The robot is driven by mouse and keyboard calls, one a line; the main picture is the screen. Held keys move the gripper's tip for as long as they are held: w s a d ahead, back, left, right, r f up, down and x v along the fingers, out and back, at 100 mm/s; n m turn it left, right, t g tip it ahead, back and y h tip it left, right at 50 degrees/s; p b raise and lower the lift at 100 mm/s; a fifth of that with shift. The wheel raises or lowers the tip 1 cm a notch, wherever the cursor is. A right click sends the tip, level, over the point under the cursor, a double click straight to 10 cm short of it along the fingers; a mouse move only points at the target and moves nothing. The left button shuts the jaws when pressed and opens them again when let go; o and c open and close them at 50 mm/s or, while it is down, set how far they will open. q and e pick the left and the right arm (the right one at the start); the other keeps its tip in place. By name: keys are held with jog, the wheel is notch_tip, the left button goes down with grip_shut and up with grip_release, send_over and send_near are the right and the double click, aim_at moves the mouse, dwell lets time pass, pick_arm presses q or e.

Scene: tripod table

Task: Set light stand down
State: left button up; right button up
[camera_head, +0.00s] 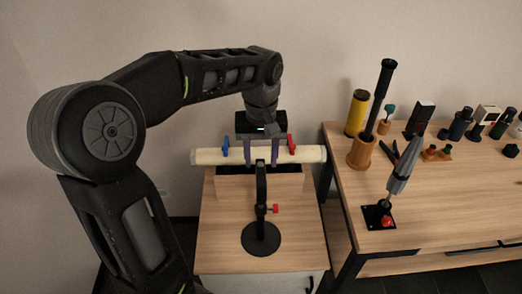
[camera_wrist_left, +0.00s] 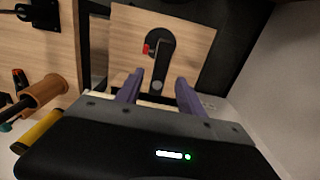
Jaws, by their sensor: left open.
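The light stand, black with a round base (camera_head: 261,238), a post and a small red knob, is upright on the small wooden table (camera_head: 215,250). Its base looks flat on the tabletop. It also shows in the left wrist view (camera_wrist_left: 161,62). My left gripper (camera_head: 262,152) is open, its two purple fingers on either side of the upper post. In the left wrist view the fingers (camera_wrist_left: 159,84) have gaps to the post. The stand's top is partly hidden by the gripper. My right gripper is in neither view.
A cream roll (camera_head: 215,156) with a blue and a red clamp lies across a wooden box behind the post. The larger table (camera_head: 345,185) at right holds a brown cup (camera_head: 361,151), a yellow cylinder (camera_head: 357,112) and a grey tool on a black plate (camera_head: 372,217).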

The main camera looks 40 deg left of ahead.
pick_arm(q)
jog(key=shift+r, duration=1.5)
jog(key=shift+o, duration=0.4)
